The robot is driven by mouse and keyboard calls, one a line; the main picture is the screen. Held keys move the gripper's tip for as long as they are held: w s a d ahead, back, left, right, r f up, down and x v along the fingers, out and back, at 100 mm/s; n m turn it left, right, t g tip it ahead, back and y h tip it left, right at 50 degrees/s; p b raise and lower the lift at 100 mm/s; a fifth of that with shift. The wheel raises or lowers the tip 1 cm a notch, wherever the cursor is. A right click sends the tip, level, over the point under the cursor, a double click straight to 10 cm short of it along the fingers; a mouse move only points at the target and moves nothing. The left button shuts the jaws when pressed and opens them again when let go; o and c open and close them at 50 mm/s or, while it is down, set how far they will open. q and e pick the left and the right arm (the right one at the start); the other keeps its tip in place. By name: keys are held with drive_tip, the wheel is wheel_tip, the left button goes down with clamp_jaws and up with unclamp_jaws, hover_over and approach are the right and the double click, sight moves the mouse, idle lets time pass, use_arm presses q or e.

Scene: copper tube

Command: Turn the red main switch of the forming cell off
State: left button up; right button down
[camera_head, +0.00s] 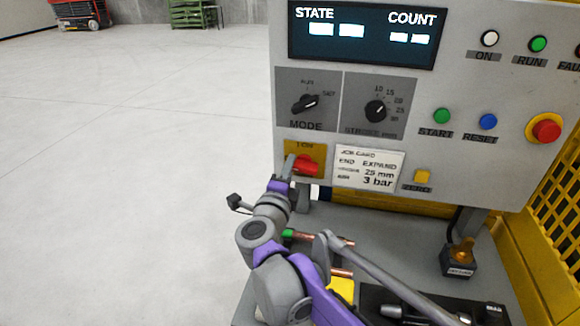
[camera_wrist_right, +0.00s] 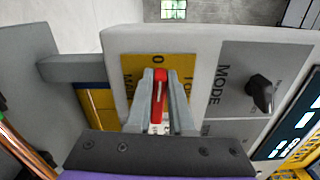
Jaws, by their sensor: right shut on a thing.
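The red main switch (camera_head: 308,167) sits on a yellow plate (camera_head: 320,150) at the lower left of the grey control panel. In the right wrist view its red handle (camera_wrist_right: 159,88) stands between the two grey fingers of my right gripper (camera_wrist_right: 160,98). The right gripper (camera_head: 290,168) is shut on this handle. The handle lies in line with the 0 mark on the plate, and the 1 ON mark is off to its side. The handle's base is partly hidden by the fingers. My left gripper is not in view.
The black MODE knob (camera_head: 306,103) and the stroke knob (camera_head: 376,110) are above the switch. A white job card (camera_head: 368,168) is beside it. Copper tubes (camera_head: 318,238) lie below, near my arm. The floor at the left is clear.

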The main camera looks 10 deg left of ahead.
drive_tip(key=shift+f+n, duration=0.15)
drive_tip(key=shift+n, duration=0.35)
drive_tip(key=c, duration=0.8)
unclamp_jaws()
drive_tip(key=s, duration=1.1)
drive_tip(key=shift+b, duration=0.3)
drive_tip(key=shift+w, duration=0.1)
